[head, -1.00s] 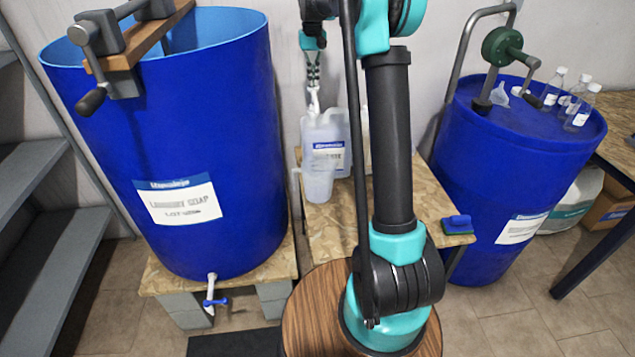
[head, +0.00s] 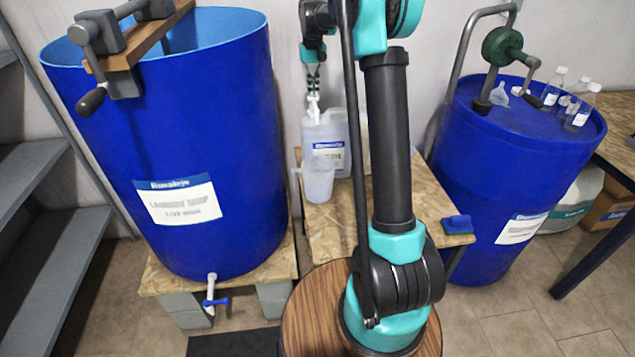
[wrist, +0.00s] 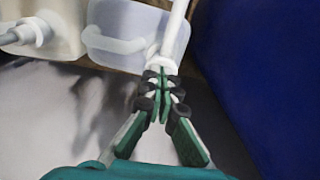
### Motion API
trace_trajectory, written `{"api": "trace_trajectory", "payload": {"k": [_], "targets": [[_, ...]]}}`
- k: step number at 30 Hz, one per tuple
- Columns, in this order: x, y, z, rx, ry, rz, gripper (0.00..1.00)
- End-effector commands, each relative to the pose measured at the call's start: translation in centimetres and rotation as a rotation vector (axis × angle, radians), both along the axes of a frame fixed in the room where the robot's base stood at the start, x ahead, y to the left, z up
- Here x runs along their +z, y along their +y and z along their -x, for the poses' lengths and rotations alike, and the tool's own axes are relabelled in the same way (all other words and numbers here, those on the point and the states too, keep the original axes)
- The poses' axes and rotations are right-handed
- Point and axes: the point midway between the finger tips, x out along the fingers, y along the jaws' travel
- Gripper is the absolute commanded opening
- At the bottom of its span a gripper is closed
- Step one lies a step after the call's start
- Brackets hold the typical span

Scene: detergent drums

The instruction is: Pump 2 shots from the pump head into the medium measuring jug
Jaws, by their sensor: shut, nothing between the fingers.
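The pump head (head: 313,107) is white and stands on top of a translucent jerrycan (head: 326,134) with a blue-and-white label, on the wooden bench. My gripper (head: 313,90) is shut and empty, pointing down right over the pump head, and seems to touch its top. In the wrist view my gripper's closed fingertips (wrist: 162,78) meet the white pump head (wrist: 162,63), whose spout runs up the picture. A translucent measuring jug (head: 318,183), its handle to the left, stands upright in front of the jerrycan, below the spout side. Its contents cannot be made out.
A large blue drum (head: 215,110) with a tap stands close on the left. Another blue drum (head: 520,150) with a crank pump and small bottles is on the right. A blue-green sponge (head: 457,224) lies on the bench's right corner (head: 425,200).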

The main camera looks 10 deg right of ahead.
Motion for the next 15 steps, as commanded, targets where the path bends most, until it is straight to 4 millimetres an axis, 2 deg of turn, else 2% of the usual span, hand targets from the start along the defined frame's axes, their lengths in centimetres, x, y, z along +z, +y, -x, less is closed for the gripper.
{"api": "trace_trajectory", "payload": {"k": [15], "targets": [[4.1, 0.0, 0.0, 0.000, 0.000, 0.000, 0.00]]}}
